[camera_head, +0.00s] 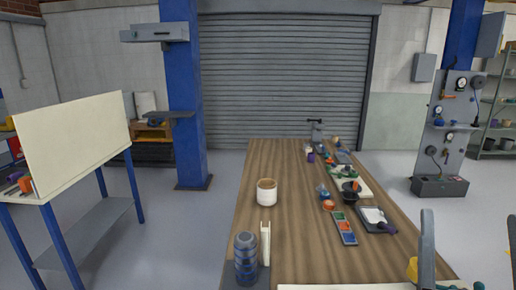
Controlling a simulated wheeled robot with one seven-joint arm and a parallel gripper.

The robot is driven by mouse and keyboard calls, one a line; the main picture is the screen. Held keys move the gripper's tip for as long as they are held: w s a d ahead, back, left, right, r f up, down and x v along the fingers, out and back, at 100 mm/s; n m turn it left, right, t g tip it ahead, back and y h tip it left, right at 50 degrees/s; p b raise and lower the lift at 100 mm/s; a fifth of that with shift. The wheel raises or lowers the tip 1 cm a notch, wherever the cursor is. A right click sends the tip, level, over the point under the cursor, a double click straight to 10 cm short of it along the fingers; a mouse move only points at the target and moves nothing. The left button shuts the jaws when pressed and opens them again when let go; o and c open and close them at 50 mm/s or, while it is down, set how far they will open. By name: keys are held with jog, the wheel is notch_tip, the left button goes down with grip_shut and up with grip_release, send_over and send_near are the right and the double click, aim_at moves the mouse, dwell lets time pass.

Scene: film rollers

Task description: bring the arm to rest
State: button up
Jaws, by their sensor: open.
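My gripper (469,217) shows in the head view at the lower right, partly cut off by the frame's edge. Its two grey fingers stand upright and wide apart, near the table's right front corner. I see nothing held between them; the rest of my arm is mostly out of view. The wooden table (290,235) runs away from me below and left of the gripper.
A white cup-like roller (267,196), a dark blue ribbed cylinder (246,262) and a cream upright piece (265,243) stand on the table's left. A clipboard (376,217), a coloured strip (343,228) and a black bowl (350,196) lie right. The table's middle is clear.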

jog(key=s+a+f+m+g+y, duration=0.1)
jog(key=s+a+f+g, duration=0.15)
jog(key=s+f, duration=0.4)
jog(key=s+a+f+m+g+y, duration=0.1)
jog(key=s+f+g+y, duration=0.15)
jog(key=f, duration=0.75)
jog(key=s+a+f+m+g+y, duration=0.1)
jog(key=s+a+f+g, duration=0.1)
jog(key=s+f+g, duration=0.45)
jog(key=s+a+f+n+y, duration=0.3)
jog(key=s+f+n+y, duration=0.1)
jog(key=s+f, duration=0.3)
jog(key=shift+s+a+f, duration=0.2)
jog(key=shift+s+a, duration=0.1)
jog(key=shift+s, duration=0.6)
